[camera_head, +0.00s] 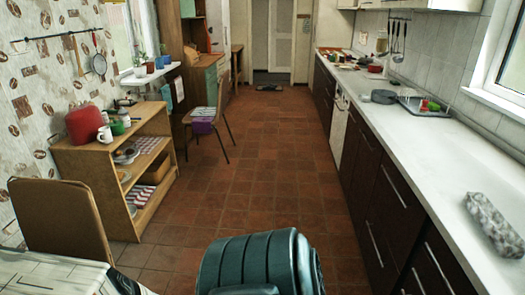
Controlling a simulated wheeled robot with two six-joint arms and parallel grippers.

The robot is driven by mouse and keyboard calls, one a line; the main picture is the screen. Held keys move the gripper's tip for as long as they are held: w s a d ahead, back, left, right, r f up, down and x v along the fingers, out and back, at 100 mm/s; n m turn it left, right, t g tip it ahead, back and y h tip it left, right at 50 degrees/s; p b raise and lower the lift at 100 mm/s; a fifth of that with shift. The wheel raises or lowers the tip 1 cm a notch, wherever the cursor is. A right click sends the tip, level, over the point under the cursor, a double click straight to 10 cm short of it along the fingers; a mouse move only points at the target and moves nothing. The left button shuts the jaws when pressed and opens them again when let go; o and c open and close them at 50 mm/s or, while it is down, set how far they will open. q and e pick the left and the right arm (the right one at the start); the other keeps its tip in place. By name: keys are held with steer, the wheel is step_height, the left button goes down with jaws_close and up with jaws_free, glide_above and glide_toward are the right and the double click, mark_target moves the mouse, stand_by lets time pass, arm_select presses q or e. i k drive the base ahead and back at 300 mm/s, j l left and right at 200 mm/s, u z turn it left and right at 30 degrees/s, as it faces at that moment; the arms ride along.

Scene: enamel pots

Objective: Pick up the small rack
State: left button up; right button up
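A small dark rack (411,105) stands on the right-hand counter, toward its far part and close to the tiled wall. Small red and green items (430,105) sit in or at it; at this size I cannot tell which. Its lower shape is hard to make out. It is well ahead of me and to the right. Neither of my grippers is in view, and nothing is seen touching the rack.
The white counter (455,165) runs along the right, with a grey patterned roll (494,224) near me. A low wooden shelf (103,172), a brown chair back (60,215) and another chair (207,118) stand left. The tiled floor (262,170) between is clear.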

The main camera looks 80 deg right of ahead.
mark_target(505, 241)
steer(key=z, duration=4.4)
steer(key=i+j+z, duration=0.15)
steer(key=j, duration=0.2)
steer(key=i+j+z, duration=0.1)
steer(key=j, duration=0.25)
steer(key=i+j+z, duration=0.15)
steer(key=j, duration=0.25)
steer(key=i+j+z, duration=0.15)
steer(key=j, duration=0.2)
